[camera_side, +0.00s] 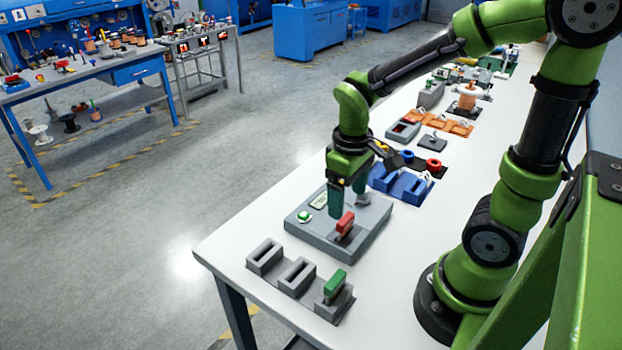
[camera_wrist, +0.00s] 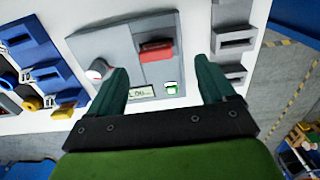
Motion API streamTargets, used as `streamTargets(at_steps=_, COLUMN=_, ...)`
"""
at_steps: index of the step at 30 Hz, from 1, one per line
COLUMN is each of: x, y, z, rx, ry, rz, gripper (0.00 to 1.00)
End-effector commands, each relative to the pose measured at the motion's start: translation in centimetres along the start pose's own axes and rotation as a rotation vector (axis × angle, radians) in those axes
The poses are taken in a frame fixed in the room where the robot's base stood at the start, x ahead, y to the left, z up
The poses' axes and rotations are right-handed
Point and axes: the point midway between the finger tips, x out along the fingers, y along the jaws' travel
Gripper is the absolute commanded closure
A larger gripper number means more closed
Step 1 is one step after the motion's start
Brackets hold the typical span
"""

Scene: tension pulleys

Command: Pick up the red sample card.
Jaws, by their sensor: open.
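The red sample card (camera_side: 345,223) stands upright in a slot near the front right of a flat grey device (camera_side: 314,236). In the wrist view the red card (camera_wrist: 157,50) shows beyond the space between the two fingers. My gripper (camera_side: 348,200) is above the grey device, a little behind the card in the side view. It is open and empty, and its dark green fingers (camera_wrist: 163,80) are spread wider than the card. The fingertips are apart from the card.
A row of grey slotted holders (camera_side: 298,273) stands at the near table edge, with a green card (camera_side: 335,283) in the nearest one. Blue holders (camera_side: 400,184) stand behind the device.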

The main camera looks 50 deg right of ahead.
Motion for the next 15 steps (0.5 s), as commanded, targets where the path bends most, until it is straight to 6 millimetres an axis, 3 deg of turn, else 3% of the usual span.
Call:
streamTargets(at_steps=3, x=2.0, y=0.0, z=0.0, rx=0.0, ry=-0.004, rz=0.0, gripper=0.17)
streamTargets(at_steps=11, x=3.9, y=0.2, z=-0.1, rx=0.002, ry=-0.002, rz=-0.001, gripper=0.17)
streamTargets(at_steps=15, x=6.0, y=0.7, z=-0.3, rx=0.003, ry=-0.005, rz=-0.001, gripper=0.17)
